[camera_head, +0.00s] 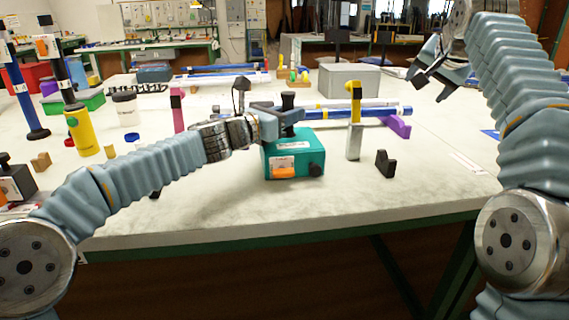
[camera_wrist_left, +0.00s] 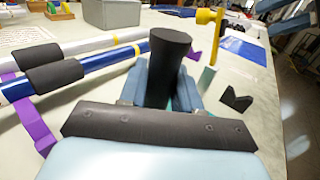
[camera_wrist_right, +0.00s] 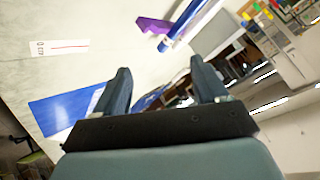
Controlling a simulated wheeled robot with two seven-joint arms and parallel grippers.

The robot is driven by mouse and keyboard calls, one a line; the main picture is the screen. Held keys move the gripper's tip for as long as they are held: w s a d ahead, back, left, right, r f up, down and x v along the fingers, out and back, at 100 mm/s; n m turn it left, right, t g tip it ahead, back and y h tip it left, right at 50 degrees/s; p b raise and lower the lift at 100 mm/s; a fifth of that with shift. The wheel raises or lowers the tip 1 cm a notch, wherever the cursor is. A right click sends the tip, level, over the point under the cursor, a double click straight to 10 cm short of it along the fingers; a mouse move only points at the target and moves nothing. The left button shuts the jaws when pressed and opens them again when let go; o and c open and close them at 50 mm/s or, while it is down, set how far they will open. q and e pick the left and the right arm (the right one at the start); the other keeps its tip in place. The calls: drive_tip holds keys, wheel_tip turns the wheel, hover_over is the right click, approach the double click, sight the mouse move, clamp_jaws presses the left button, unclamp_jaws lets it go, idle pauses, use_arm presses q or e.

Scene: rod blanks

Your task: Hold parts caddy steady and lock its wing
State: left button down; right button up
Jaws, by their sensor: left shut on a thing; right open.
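The parts caddy is a teal box (camera_head: 291,160) near the front edge of the table, with an orange piece (camera_head: 284,173) low on its front and a black knob (camera_head: 316,170) at its front right. A black post-like handle (camera_head: 288,101) stands on its top. My left gripper (camera_head: 290,115) is shut on this handle, which also shows between the fingers in the left wrist view (camera_wrist_left: 168,60). I cannot tell which part is the wing. My right gripper (camera_head: 420,77) is open and empty, raised at the right, well away from the caddy.
A grey upright block with a yellow piece (camera_head: 355,115) and a black notched block (camera_head: 384,163) stand right of the caddy. Behind lie blue and white rods (camera_head: 350,112) on purple supports (camera_head: 398,126). The table's front right is clear.

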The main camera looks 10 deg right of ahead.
drive_tip(key=a+f+n+g+y, duration=0.2)
drive_tip(key=a+n, duration=0.3)
drive_tip(key=a, duration=1.2)
drive_tip(key=n+g, duration=0.3)
drive_tip(key=n, duration=0.2)
approach(284, 171)
drive_tip(key=shift+y, duration=0.4)
drive_tip(key=x, duration=0.7)
drive_tip(key=shift+d+f, duration=0.3)
